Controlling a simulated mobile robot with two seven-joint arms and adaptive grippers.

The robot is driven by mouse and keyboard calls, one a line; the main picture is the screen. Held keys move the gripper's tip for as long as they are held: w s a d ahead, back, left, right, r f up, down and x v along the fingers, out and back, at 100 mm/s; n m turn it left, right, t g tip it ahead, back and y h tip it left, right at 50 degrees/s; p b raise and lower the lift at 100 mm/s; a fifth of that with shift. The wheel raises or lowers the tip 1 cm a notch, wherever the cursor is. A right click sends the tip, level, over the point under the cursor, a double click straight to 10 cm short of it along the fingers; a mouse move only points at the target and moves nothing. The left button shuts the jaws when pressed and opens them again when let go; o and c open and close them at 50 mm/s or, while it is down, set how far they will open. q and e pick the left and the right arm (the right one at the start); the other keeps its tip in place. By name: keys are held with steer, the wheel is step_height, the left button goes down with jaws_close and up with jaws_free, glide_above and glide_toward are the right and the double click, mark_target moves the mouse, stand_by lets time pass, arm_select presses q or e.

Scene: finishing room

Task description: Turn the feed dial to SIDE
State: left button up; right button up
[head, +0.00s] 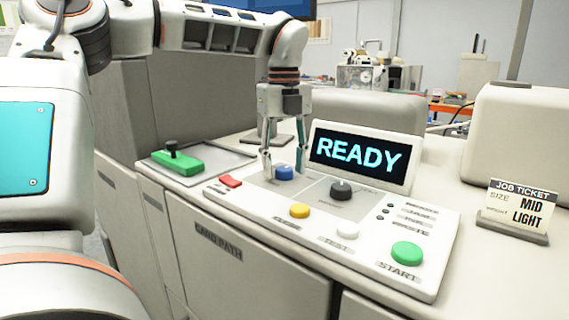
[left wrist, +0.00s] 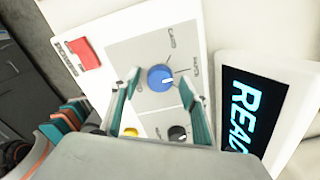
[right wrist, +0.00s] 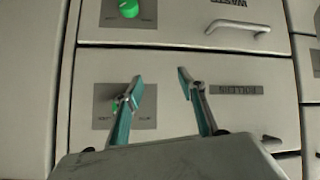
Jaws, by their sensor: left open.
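A round blue dial (head: 284,173) sits on the white control panel (head: 222,191), left of the READY screen. It also shows in the left wrist view (left wrist: 160,78), with small labels around it; one looks like CARD, the others are hard to read. I cannot make out which label its pointer faces. My left gripper (head: 285,177) is open above the panel, pointing down, one finger on each side of the blue dial. I cannot tell whether the fingers touch it. A black dial (head: 341,189) stands to its right. My right gripper (right wrist: 160,85) is open and empty, facing drawer fronts.
The panel also carries a red switch (head: 231,181), a yellow button (head: 300,211), a white button (head: 347,231) and a green START button (head: 407,253). The screen (head: 360,155) stands close behind. A green block with a black knob (head: 177,158) is at left. A job ticket (head: 520,207) reads MID, LIGHT.

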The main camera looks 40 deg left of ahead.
arm_select(q)
steer(key=c, duration=1.1)
steer(key=shift+m, duration=0.3)
steer(key=m, duration=0.4)
steer(key=shift+m, duration=2.7)
steer(key=o, duration=1.1)
